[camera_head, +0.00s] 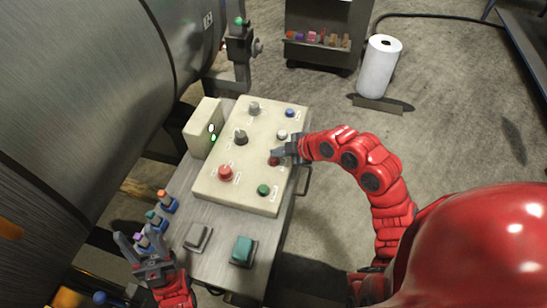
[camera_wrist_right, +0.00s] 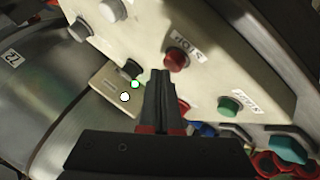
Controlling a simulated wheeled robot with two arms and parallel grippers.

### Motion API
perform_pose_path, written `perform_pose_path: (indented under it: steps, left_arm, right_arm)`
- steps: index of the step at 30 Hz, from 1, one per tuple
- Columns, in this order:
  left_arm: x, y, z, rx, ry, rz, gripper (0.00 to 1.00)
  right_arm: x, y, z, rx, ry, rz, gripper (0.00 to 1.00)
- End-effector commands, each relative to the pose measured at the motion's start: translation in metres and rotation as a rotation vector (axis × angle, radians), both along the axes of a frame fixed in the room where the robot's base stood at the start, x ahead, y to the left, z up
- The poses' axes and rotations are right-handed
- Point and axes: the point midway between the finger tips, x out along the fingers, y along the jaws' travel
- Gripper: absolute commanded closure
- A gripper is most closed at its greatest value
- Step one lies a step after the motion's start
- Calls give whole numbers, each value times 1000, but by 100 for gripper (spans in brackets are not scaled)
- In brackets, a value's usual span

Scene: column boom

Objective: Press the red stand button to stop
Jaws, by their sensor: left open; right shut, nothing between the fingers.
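The beige control panel (camera_head: 222,196) carries several knobs and buttons. A small red button (camera_head: 273,160) sits near its right edge, partly covered by my right gripper (camera_head: 278,154). In the right wrist view this red button (camera_wrist_right: 176,59) shows beside a label that seems to read STOP, just off the fingertips (camera_wrist_right: 160,74). My right gripper is shut and empty; contact with the button cannot be told. A larger red button (camera_head: 225,172) sits lower left, partly hidden behind the fingers in the wrist view. My left gripper (camera_head: 142,246) is open at the lower left, away from the panel.
A green button (camera_head: 263,190), white button (camera_head: 282,134), blue button (camera_head: 290,112) and black knob (camera_head: 240,138) share the panel. A box with lights (camera_head: 203,122) adjoins it. Small coloured items (camera_head: 166,201) stand near my left gripper. A large metal cylinder (camera_head: 90,90) fills the left.

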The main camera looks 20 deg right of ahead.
Motion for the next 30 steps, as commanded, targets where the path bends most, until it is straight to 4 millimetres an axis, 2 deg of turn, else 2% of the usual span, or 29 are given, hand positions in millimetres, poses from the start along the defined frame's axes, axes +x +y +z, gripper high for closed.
perform_pose_path:
  steps: [30]
  left_arm:
    - [0,0,-10,0,0,0,50]
  right_arm:
    - [0,0,-10,-1,0,-1,100]
